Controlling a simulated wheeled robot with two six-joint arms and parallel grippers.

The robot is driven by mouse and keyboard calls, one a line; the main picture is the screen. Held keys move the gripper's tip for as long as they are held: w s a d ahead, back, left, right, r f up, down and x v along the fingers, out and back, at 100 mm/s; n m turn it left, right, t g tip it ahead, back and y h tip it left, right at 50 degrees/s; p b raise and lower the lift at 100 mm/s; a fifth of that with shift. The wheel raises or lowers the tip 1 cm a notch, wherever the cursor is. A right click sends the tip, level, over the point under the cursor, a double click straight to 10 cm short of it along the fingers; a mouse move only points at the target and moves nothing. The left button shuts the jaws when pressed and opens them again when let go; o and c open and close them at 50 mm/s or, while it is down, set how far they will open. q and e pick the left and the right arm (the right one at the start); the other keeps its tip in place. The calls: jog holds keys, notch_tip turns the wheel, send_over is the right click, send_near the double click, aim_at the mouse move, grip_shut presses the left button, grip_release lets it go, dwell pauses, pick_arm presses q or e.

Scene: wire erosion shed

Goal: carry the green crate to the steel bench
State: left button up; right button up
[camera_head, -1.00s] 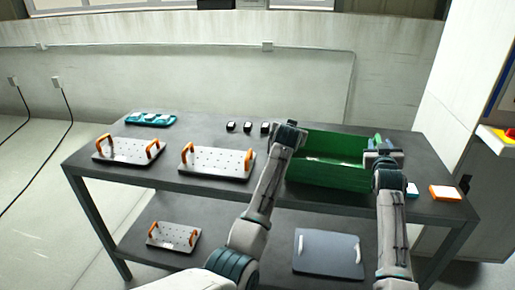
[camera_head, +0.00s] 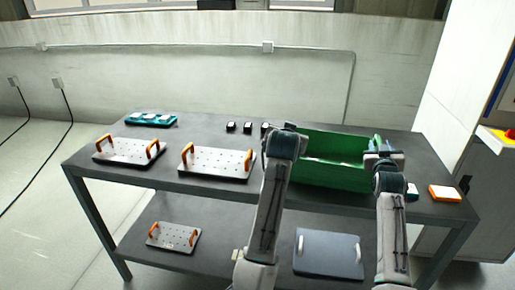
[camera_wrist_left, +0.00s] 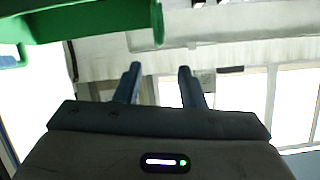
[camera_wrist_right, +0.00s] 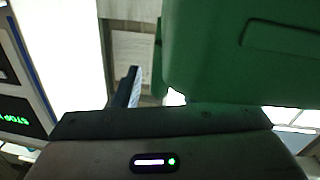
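The green crate (camera_head: 333,172) stands on the right part of a dark grey two-level table (camera_head: 225,192). My left gripper (camera_head: 284,143) is at the crate's left end. In the left wrist view, its two fingers (camera_wrist_left: 159,72) are apart with nothing gripped, and the crate (camera_wrist_left: 80,18) shows beyond them at upper left. My right gripper (camera_head: 380,158) is at the crate's right end. In the right wrist view, one finger (camera_wrist_right: 128,88) stands clear of the large green wall (camera_wrist_right: 230,60); the other finger is hidden. No separate steel bench is identifiable.
Perforated plates with orange handles (camera_head: 217,163) and a teal tray (camera_head: 152,119) occupy the table's left part. Small black blocks (camera_head: 248,127) lie behind. An orange-and-white box (camera_head: 445,193) sits right of the crate. A grey panel (camera_head: 328,253) lies on the lower shelf.

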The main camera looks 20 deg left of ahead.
jog(key=s, duration=1.1)
jog(key=shift+d, duration=0.25)
